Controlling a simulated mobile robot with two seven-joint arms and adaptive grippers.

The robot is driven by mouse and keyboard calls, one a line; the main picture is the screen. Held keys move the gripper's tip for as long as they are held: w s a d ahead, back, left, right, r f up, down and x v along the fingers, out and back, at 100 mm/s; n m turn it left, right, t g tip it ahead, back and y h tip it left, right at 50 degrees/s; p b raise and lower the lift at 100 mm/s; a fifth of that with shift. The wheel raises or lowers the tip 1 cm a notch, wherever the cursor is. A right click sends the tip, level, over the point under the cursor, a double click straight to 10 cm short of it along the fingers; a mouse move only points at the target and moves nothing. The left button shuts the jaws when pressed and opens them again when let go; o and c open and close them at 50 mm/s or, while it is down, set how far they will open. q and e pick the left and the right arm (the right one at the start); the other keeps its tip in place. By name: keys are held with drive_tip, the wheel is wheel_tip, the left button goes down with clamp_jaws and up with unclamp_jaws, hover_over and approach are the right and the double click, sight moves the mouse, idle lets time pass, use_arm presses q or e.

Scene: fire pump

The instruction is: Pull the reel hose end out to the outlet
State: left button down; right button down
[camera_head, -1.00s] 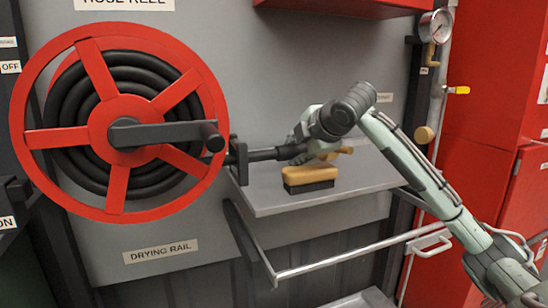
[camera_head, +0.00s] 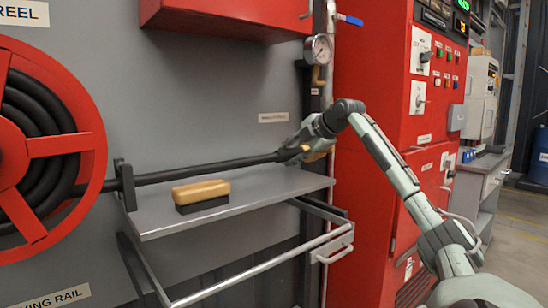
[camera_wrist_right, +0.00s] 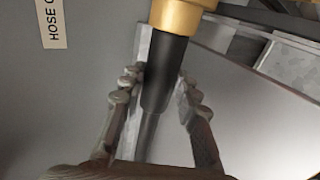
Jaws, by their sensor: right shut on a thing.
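The hose reel (camera_head: 70,95) is red, with black hose coiled inside, at the left of the head view. Its black hose (camera_head: 215,168) runs out through a dark guide (camera_head: 124,185) and stretches right above the grey shelf. My right gripper (camera_head: 303,147) is shut on the hose end beside the pipe under the gauge. In the right wrist view, the fingers (camera_wrist_right: 158,88) sit either side of the black collar (camera_wrist_right: 166,70), and a brass end (camera_wrist_right: 183,14) sticks out beyond them. The outlet cannot be made out clearly behind my gripper. My left gripper is not in view.
A yellow-topped brush (camera_head: 201,191) lies on the shelf (camera_head: 255,193) below the hose. A metal rail (camera_head: 262,267) runs under it. A gauge (camera_head: 318,48) is on the pipe above my gripper. A red cabinet (camera_head: 375,175) stands to the right.

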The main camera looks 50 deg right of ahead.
drive_tip(key=shift+s+d, duration=0.15)
drive_tip(key=shift+d, duration=0.65)
drive_tip(key=c, duration=1.4)
unclamp_jaws()
drive_tip(key=shift+s+d, duration=0.1)
drive_tip(key=shift+s+a+r, duration=0.2)
drive_tip(key=shift+s+r, duration=0.05)
drive_tip(key=shift+s, duration=0.05)
drive_tip(key=v, duration=1.1)
drive_tip(key=shift+s+d, duration=0.1)
drive_tip(key=shift+s, duration=0.1)
